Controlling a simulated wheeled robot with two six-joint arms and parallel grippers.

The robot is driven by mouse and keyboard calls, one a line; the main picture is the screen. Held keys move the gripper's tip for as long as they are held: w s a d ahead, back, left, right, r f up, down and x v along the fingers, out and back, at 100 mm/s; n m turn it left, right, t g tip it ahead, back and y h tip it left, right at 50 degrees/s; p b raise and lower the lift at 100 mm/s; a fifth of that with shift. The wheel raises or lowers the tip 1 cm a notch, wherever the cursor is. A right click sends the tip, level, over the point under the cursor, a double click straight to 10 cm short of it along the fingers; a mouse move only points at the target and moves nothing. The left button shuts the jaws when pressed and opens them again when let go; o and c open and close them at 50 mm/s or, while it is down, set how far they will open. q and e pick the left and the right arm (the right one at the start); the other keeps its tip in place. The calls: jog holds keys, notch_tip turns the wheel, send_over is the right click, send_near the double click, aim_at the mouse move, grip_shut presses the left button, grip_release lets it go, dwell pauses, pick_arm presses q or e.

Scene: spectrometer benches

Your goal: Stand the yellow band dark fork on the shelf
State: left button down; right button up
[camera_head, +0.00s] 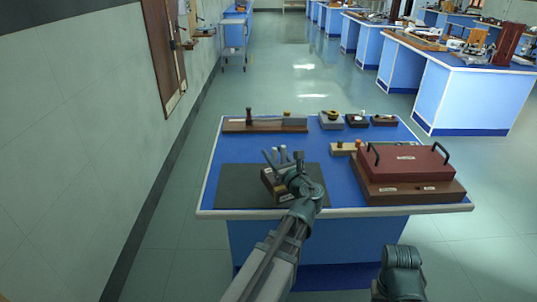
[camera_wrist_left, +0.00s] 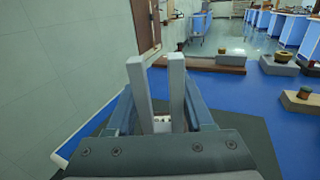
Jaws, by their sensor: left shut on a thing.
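My left gripper (camera_head: 283,159) reaches over the near left of the blue bench and is shut on the dark fork. The fork's dark box (camera_head: 269,182), with a yellowish patch, shows under the gripper over a black mat (camera_head: 235,186); I cannot tell whether it touches the mat. Two light grey prongs (camera_head: 276,153) stand between my fingers. In the left wrist view the prongs (camera_wrist_left: 140,90) rise upright between the blue-grey fingers (camera_wrist_left: 160,118). A small wooden shelf (camera_head: 203,33) is on the left wall far ahead. The right gripper's fingertips are not visible.
A long brown board (camera_head: 265,125) with a peg lies along the bench's back left. Several small blocks (camera_head: 331,121) stand at the back right. A red-brown case (camera_head: 408,165) with black handles fills the right side. Open floor (camera_head: 290,75) lies beyond the bench.

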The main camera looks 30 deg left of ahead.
pick_arm(q)
jog(key=w+a+f+b, duration=0.4)
jog(key=w+a, duration=0.2)
jog(key=shift+w+f, duration=0.15)
jog(key=shift+w, duration=0.05)
dwell(0.4)
jog(key=shift+f, duration=0.15)
jog(key=shift+c, duration=1.4)
grip_release()
